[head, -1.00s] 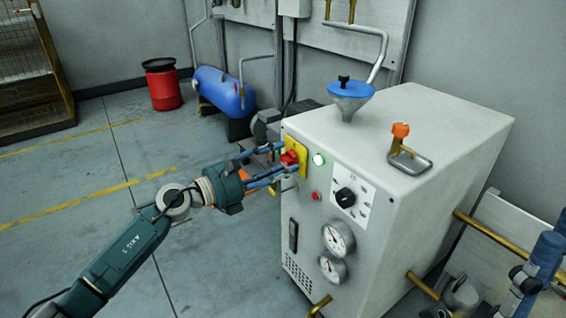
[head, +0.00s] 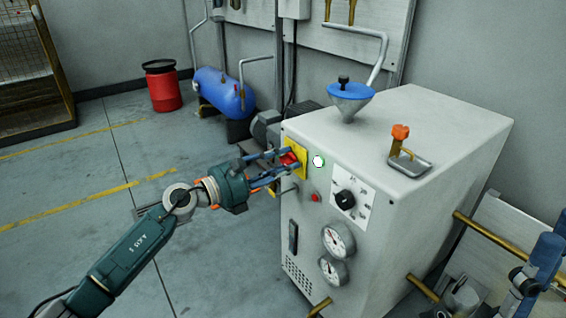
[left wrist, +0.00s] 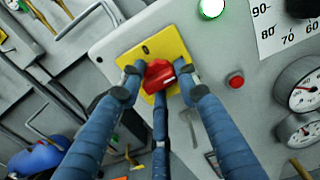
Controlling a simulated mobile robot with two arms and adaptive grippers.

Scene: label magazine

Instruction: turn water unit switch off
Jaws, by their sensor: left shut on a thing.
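The water unit (head: 440,170) is a light grey cabinet in the head view. Its switch, a red knob (head: 288,159) on a yellow plate (head: 301,165), is at the upper left of the front panel. My left gripper (head: 281,163) has its blue fingers around the red knob. In the left wrist view the fingers sit on both sides of the red knob (left wrist: 160,74), with a third finger below, and part of the yellow plate (left wrist: 165,45) shows behind. A lamp (left wrist: 211,8) beside the plate glows green. My right gripper (head: 527,283) shows only partly at the right edge.
The panel also has a small red button (head: 316,197), a black dial (head: 345,199) and two gauges (head: 338,239). A funnel (head: 350,97) and an orange-topped valve (head: 400,133) stand on top. Brass pipes stick out at the right. The floor at left is clear.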

